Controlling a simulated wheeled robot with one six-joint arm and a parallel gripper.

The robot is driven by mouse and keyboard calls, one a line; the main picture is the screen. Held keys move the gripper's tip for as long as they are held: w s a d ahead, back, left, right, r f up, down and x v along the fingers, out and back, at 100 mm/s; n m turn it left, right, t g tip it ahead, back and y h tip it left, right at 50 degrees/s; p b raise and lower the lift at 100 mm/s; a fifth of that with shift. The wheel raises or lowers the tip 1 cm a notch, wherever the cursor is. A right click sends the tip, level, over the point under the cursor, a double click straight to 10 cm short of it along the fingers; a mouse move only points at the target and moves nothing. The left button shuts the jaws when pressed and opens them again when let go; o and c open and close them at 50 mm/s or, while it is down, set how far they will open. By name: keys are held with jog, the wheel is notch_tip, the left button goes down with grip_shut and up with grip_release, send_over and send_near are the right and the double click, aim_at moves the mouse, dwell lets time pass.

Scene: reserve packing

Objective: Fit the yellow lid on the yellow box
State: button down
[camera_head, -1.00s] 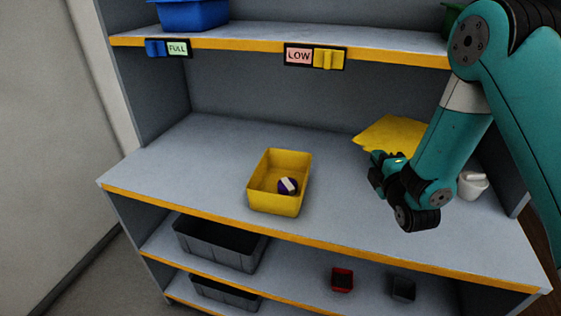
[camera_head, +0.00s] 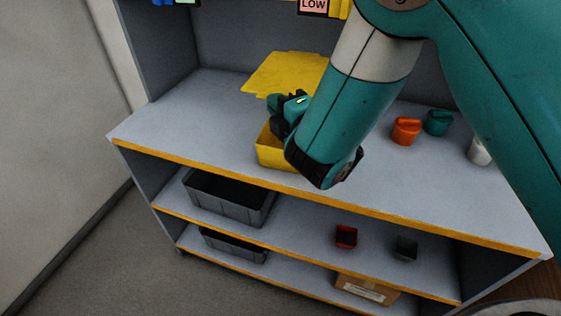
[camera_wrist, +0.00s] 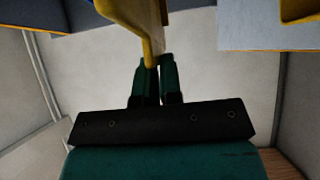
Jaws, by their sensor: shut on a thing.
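The yellow lid (camera_head: 283,74) is a flat sheet in the head view, held above and behind the yellow box (camera_head: 270,150). My gripper (camera_head: 290,106) is shut on the lid's near edge. In the wrist view the shut fingers (camera_wrist: 153,72) pinch the yellow lid (camera_wrist: 140,25). The box stands on the worktop, and my arm hides much of it. The lid and the box appear apart, and the gap between them cannot be judged well. The box's contents are hidden now.
An orange container (camera_head: 405,131), a teal container (camera_head: 438,122) and a white cup (camera_head: 479,151) stand on the right of the worktop. Dark grey bins (camera_head: 230,196) sit on the shelves below. The worktop left of the box is clear.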

notch_tip(320, 180, down, 14)
jog(key=b, duration=1.2)
jog(key=shift+f, duration=0.15)
jog(key=shift+f+b, duration=0.65)
jog(key=shift+f, duration=0.05)
jog(key=c, duration=1.3)
grip_release()
jog(key=shift+r, duration=0.15)
